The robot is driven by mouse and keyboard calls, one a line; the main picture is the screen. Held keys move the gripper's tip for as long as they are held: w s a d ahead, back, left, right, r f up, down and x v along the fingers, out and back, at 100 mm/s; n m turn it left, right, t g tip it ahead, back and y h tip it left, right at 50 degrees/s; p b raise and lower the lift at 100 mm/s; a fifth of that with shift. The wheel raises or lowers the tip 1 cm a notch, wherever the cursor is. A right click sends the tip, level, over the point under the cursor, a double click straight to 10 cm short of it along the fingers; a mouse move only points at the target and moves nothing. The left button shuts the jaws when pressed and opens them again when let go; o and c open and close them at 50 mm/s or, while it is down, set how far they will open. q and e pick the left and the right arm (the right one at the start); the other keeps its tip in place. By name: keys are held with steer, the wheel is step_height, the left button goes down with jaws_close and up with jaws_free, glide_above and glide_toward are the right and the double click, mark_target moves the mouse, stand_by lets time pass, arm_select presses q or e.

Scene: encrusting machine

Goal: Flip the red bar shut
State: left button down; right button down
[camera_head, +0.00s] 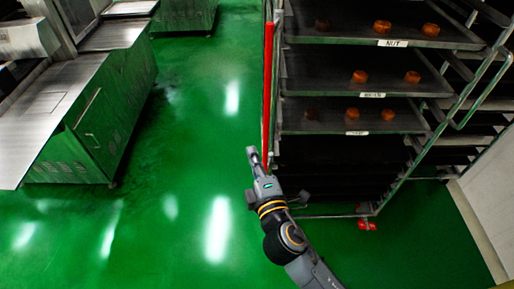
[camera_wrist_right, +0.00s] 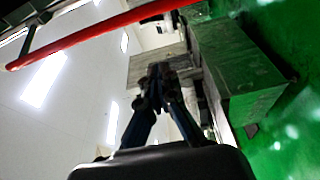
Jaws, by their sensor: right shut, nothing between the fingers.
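The red bar (camera_head: 268,90) is long and thin. In the head view it runs nearly upright along the left front edge of the tray rack (camera_head: 281,110), and its lower end is near my right gripper (camera_head: 253,157). In the right wrist view the red bar (camera_wrist_right: 90,33) slants across the top, beyond the fingertips of my right gripper (camera_wrist_right: 158,75). The right gripper is shut and empty, just left of the bar's lower part. I cannot tell whether it touches the bar. My left gripper is not in view.
The rack holds dark trays with orange-brown round pieces and labels such as the NUT label (camera_head: 393,43). A red caster (camera_head: 367,224) is at its foot. A steel machine (camera_head: 85,110) stands at left. The green floor (camera_head: 190,130) between is clear.

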steer(key=w+d+p, duration=0.1)
steer(key=w+p, duration=0.2)
steer(key=w, duration=0.4)
steer(key=shift+w+d, duration=0.4)
steer(key=shift+s+d+n+y, duration=0.1)
steer(key=shift+d+n+y, duration=0.2)
steer(key=shift+d+y, duration=0.1)
